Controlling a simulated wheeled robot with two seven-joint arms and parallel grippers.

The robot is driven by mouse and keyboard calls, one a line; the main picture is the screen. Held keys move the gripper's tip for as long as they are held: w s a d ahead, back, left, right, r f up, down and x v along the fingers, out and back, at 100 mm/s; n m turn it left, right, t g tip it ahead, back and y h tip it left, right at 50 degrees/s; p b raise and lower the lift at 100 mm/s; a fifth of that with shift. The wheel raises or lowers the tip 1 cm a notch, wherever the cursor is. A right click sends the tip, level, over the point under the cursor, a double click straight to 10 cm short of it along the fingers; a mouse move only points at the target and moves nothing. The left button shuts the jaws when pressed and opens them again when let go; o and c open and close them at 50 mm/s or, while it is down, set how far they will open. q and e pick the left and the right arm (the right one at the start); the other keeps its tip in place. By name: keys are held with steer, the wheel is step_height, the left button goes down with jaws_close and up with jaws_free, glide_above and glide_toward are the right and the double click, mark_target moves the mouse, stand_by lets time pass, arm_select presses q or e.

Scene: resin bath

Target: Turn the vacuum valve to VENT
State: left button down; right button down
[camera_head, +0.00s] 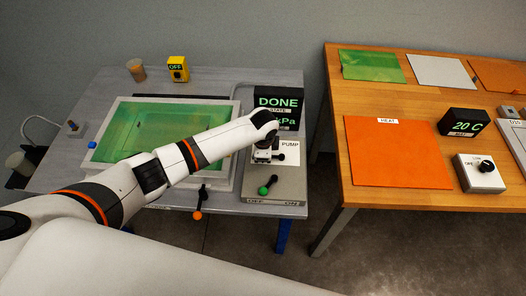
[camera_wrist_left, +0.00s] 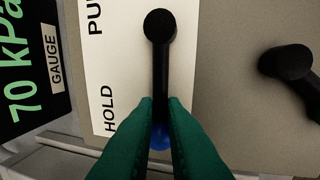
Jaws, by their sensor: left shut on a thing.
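The vacuum valve's black lever (camera_wrist_left: 160,75) has its round pivot at the top of the left wrist view and a blue knob (camera_wrist_left: 160,138) at its lower end. My left gripper (camera_wrist_left: 160,102) has its green fingers closed on the lever near the knob, which they partly cover. HOLD is printed left of the lever, and a cut-off word starting with PU is above it. In the head view the pivot end of the lever (camera_head: 281,157) shows beside the PUMP label, and the lever runs left toward my left gripper (camera_head: 262,155). No VENT label is visible. My right gripper is not in view.
A second black lever (camera_wrist_left: 288,65) stands close by, with a green knob (camera_head: 264,190) in the head view. The gauge display (camera_wrist_left: 28,70) reads 70 kPa; the display (camera_head: 278,103) reads DONE. The green bath (camera_head: 233,128) lies under my arm. A wooden table (camera_head: 370,205) is at right.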

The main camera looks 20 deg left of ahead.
arm_select(q)
steer(key=shift+a, duration=0.5)
steer(key=c, duration=1.6)
jaws_free()
steer(key=shift+c, duration=0.2)
steer(key=shift+o, duration=0.8)
steer(key=shift+a, duration=0.1)
steer(key=shift+s, duration=0.15)
steer(key=shift+d+r, duration=0.2)
steer(key=shift+r, duration=0.05)
step_height(320, 180, up, 11)
steer(key=s, duration=0.2)
steer(key=shift+s+r, duration=0.15)
